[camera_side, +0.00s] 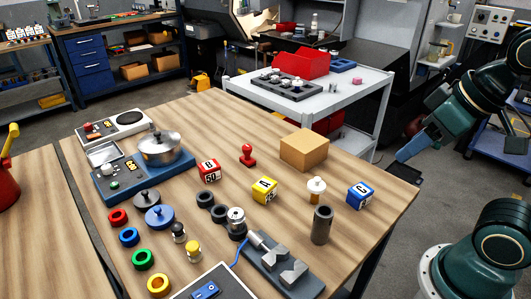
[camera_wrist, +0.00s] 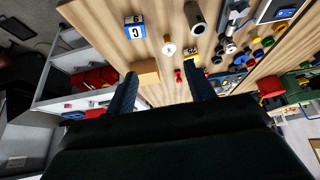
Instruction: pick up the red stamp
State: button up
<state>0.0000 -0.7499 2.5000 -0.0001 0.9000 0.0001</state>
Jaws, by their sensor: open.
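The red stamp (camera_side: 248,155) stands upright on the wooden table, between the red block and the tan box, with its round knob up. In the wrist view it is a small red shape (camera_wrist: 179,75) between my finger tips, far beyond them. My gripper (camera_side: 408,149) is in the air off the right edge of the table, well away from the stamp. In the wrist view its two dark blue fingers (camera_wrist: 160,74) are spread, with nothing held between them.
The tan box (camera_side: 304,150), yellow block (camera_side: 265,191), red block (camera_side: 209,171), white-knobbed piece (camera_side: 316,188), blue block (camera_side: 360,195) and dark cylinder (camera_side: 321,225) stand around the stamp. A grey V-block fixture (camera_side: 283,266) is at the front. A white cart (camera_side: 340,95) stands behind the table.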

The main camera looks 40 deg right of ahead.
jog(key=w+a+r+m+g, duration=0.15)
jog(key=w+r+m, duration=0.35)
jog(key=w, duration=0.5)
jog(key=m+g+y, duration=0.1)
jog(key=m+g, duration=0.3)
jog(key=m, duration=1.1)
send_over(248, 145)
jog(key=d, duration=0.2)
notch_tip(248, 145, down, 13)
jog(key=shift+s+a, duration=0.15)
jog(key=shift+a, duration=0.1)
jog(key=shift+a+f, duration=0.2)
jog(key=shift+f, duration=1.2)
jog(key=shift+a+f, duration=0.15)
jog(key=shift+f, duration=1.3)
jog(key=shift+a+f, duration=0.2)
jog(key=shift+f, duration=1.2)
